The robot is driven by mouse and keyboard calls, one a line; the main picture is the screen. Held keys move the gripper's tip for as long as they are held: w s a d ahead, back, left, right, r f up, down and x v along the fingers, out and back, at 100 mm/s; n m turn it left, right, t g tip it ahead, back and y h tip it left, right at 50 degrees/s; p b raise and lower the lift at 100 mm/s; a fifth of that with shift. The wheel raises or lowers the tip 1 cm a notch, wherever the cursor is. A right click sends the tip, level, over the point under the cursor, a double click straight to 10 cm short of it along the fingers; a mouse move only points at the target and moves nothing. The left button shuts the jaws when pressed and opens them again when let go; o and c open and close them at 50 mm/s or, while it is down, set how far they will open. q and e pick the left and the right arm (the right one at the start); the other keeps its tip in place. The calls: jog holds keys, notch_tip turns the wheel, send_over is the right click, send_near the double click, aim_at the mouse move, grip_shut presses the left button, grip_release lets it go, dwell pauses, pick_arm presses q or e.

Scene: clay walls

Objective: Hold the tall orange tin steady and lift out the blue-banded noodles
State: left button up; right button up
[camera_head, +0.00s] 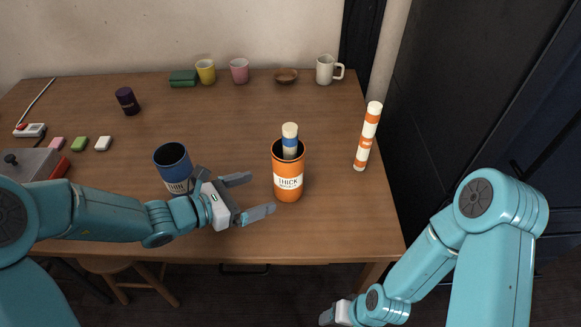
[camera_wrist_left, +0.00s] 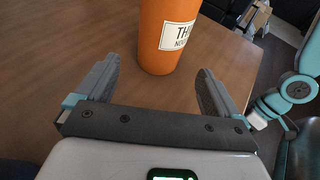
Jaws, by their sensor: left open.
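The tall orange tin (camera_head: 288,184) stands upright on the table, with a white label reading "THICK". The blue-banded noodles (camera_head: 290,141) stick up out of its mouth; their lower part is hidden inside. My left gripper (camera_head: 255,196) is open and empty, just left of the tin, with its fingers pointing toward it. In the left wrist view the tin (camera_wrist_left: 167,30) stands ahead of the two spread fingers, apart from them. My right gripper (camera_head: 335,314) is low at the bottom edge, off the table's front; its fingers are barely visible.
A blue tin (camera_head: 173,169) stands close behind my left gripper. A dark jar (camera_head: 127,101), cups (camera_head: 205,72) and a mug (camera_head: 325,70) stand farther back. The table between is clear.

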aim_at(276, 188)
pick_arm(q)
jog(key=b+x, duration=0.1)
jog(key=x, duration=0.2)
jog(key=b+x, duration=0.2)
jog(key=x, duration=0.2)
jog(key=shift+d+f, duration=0.2)
jog(key=shift+f, duration=0.1)
jog(key=shift+w+d, duration=0.5)
jog(key=shift+d, duration=0.05)
jog(key=shift+f, duration=0.1)
jog(key=c, duration=0.7)
